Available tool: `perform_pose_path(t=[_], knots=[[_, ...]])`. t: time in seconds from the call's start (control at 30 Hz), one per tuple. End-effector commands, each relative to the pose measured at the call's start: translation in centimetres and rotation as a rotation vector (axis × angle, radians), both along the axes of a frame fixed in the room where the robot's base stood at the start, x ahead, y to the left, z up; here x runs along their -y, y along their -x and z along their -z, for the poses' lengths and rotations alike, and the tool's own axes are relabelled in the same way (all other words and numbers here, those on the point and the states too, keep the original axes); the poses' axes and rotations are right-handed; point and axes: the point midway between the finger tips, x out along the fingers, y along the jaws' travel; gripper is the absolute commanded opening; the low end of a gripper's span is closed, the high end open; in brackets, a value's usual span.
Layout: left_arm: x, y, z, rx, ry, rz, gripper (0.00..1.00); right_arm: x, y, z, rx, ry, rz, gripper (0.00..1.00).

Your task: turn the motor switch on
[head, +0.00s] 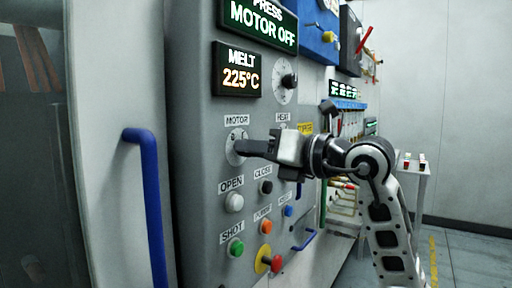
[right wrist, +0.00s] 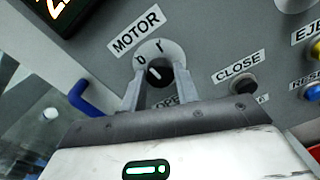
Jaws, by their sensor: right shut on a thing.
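The motor switch is a black rotary knob (right wrist: 160,74) on a pale round dial marked 0 and I, under a MOTOR label. Its white pointer mark leans toward the 0 side. In the head view the motor switch dial (head: 233,139) is partly covered by my right gripper (head: 240,148). In the right wrist view the fingers of my right gripper (right wrist: 158,80) stand on both sides of the knob, shut on it. The upper display (head: 262,25) reads PRESS, MOTOR OFF. My left gripper is not in view.
Below the dial are OPEN (head: 234,202), CLOSE (head: 266,187) and SHOT (head: 236,247) buttons, and a red knob on yellow (head: 275,263). A MELT display (head: 238,70) reads 225°C above. A blue door handle (head: 150,205) stands out at left. Open floor lies right.

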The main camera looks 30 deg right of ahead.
Motion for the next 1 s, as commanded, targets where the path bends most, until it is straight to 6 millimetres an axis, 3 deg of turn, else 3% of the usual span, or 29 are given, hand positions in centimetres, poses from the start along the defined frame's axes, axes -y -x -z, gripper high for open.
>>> perform_pose_path(t=[0.5,1.0], knots=[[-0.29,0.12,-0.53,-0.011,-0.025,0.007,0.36,0.03,0.02,-0.20,-0.178,-0.430,0.000,0.08],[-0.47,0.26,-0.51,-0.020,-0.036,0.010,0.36,0.04,0.01,-0.11,-0.264,-0.638,0.001,0.08]])
